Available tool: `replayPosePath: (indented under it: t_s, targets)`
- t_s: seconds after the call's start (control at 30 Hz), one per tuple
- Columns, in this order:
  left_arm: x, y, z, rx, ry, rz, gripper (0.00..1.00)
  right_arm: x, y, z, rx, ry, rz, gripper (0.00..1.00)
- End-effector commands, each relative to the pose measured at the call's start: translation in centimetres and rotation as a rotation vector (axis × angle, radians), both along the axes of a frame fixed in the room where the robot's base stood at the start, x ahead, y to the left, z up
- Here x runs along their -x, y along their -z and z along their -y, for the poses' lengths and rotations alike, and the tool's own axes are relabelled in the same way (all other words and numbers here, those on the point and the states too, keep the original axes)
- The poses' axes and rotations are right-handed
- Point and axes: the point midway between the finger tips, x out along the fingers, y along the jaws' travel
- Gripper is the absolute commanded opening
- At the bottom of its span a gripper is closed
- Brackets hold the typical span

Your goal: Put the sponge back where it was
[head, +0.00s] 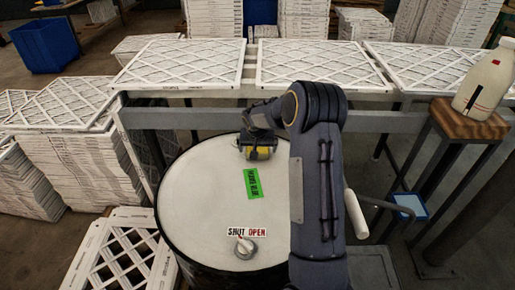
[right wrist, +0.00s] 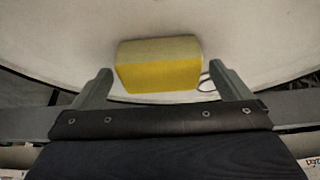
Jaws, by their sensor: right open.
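The sponge (head: 259,154) is a yellow block with a paler, greyish face. It rests on the white drum lid (head: 205,200), towards its far edge. My right gripper (head: 260,143) is over it and partly hides it in the head view. In the right wrist view the sponge (right wrist: 158,76) lies between the two fingertips of the open gripper (right wrist: 162,80). The left finger is close to its side, and a small gap shows at the right finger. A thin loop lies beside the sponge on the right. My left gripper is not in view.
The lid carries a green label (head: 253,183) and a SHUT/OPEN valve (head: 246,246). Behind the drum is a long rack with white lattice filters (head: 185,62). A milk bottle (head: 487,80) stands on a wooden stool (head: 468,122) at right. The lid's left side is clear.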

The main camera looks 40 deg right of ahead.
Motion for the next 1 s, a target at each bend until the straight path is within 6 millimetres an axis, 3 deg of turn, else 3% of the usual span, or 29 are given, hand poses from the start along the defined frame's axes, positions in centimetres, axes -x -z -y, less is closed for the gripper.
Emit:
replayPosePath:
  t_s: [0.4,0.73,0.87,1.0]
  targets:
    - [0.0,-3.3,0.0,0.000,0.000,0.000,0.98,2.5,-8.4,-2.1,0.000,0.000,0.004,0.98]
    - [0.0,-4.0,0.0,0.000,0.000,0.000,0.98,4.2,-11.5,-3.5,-0.019,-0.012,0.009,0.98]
    - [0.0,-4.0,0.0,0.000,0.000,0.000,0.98,7.3,-14.7,-6.2,-0.080,-0.061,0.036,0.98]
    - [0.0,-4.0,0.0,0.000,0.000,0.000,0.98,13.8,-18.8,-11.7,-0.179,-0.181,0.081,0.98]
